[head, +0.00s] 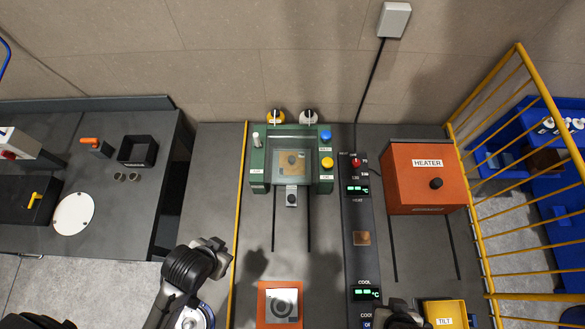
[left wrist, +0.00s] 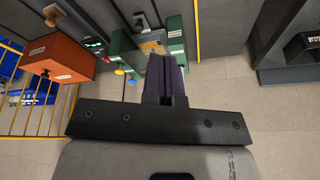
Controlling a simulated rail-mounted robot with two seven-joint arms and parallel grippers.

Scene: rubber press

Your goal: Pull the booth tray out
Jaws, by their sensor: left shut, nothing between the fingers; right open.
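The green booth (head: 258,160) stands against the back wall. The booth tray (head: 291,188) sits inside it with a brown square piece (head: 292,160) on it. Its front plate and dark knob (head: 291,199) stick out at the front, above two dark rail slots. The booth also shows in the left wrist view (left wrist: 125,62). My left gripper (left wrist: 166,62) is shut and empty, pointing toward the booth; I see no contact with the knob. My right gripper (head: 403,314) is open at the bottom edge of the head view, right of the orange press plate, mostly cut off.
The orange plate (head: 265,308) with a round grey part lies in front of the booth. A control strip (head: 358,260) runs along its right. The orange heater (head: 425,170) and yellow tilt box (head: 444,313) stand further right. A yellow rail (head: 238,220) runs left.

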